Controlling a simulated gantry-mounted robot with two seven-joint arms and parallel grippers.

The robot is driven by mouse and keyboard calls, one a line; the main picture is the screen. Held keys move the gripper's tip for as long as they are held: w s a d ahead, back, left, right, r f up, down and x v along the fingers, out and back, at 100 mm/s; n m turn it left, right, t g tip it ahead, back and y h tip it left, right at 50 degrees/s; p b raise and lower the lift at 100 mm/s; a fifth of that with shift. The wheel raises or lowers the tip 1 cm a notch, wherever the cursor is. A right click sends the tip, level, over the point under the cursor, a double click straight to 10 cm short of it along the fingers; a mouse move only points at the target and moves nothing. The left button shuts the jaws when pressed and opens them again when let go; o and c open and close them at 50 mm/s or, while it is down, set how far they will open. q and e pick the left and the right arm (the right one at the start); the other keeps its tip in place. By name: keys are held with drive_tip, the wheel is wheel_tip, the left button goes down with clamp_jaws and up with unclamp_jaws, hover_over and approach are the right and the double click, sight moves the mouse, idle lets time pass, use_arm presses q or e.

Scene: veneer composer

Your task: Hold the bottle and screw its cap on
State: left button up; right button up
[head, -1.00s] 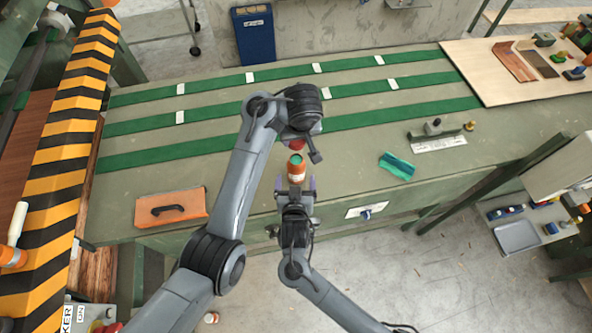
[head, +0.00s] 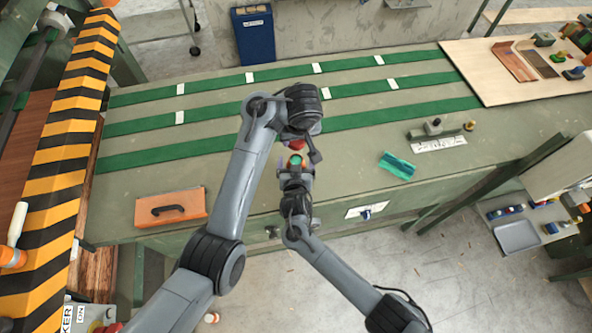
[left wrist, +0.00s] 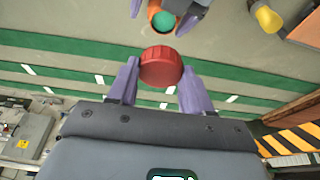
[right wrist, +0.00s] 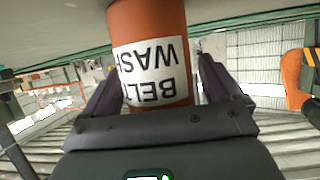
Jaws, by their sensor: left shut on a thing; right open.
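The orange bottle (head: 296,161) has a green top and stands near the front edge of the workbench. In the right wrist view its body and "BELT WASH" label (right wrist: 146,72) lie between the fingers of my right gripper (right wrist: 158,72). That gripper is open, one finger on each side of the bottle. My left gripper (left wrist: 160,72) is shut on the red ribbed cap (left wrist: 161,66). The cap also shows in the head view (head: 296,145), just beyond the bottle. The bottle's green top (left wrist: 163,21) is apart from the cap. The left wrist partly hides the cap from the head view.
The green workbench (head: 235,165) has green strips with white tags. An orange float (head: 170,207) lies at its front left, a teal cloth (head: 397,165) to the right. A striped yellow-black guard (head: 62,150) borders the left side. A plywood board (head: 500,85) lies back right.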

drive_tip(key=c, duration=1.5)
use_arm(q)
hover_over(297, 157)
drive_tip(key=s, duration=0.1)
drive_tip(key=shift+s+a+f, duration=0.1)
drive_tip(key=shift+f, duration=2.4)
drive_tip(key=shift+f, duration=0.1)
drive_tip(key=shift+f, duration=0.8)
drive_tip(key=shift+f, duration=0.6)
use_arm(e)
clamp_jaws()
use_arm(q)
drive_tip(key=m+h, duration=0.1)
drive_tip(key=m, duration=0.2)
drive_tip(key=m+h, duration=0.1)
drive_tip(key=m, duration=0.2)
drive_tip(key=shift+a+m, duration=0.1)
drive_tip(key=shift+m, duration=0.2)
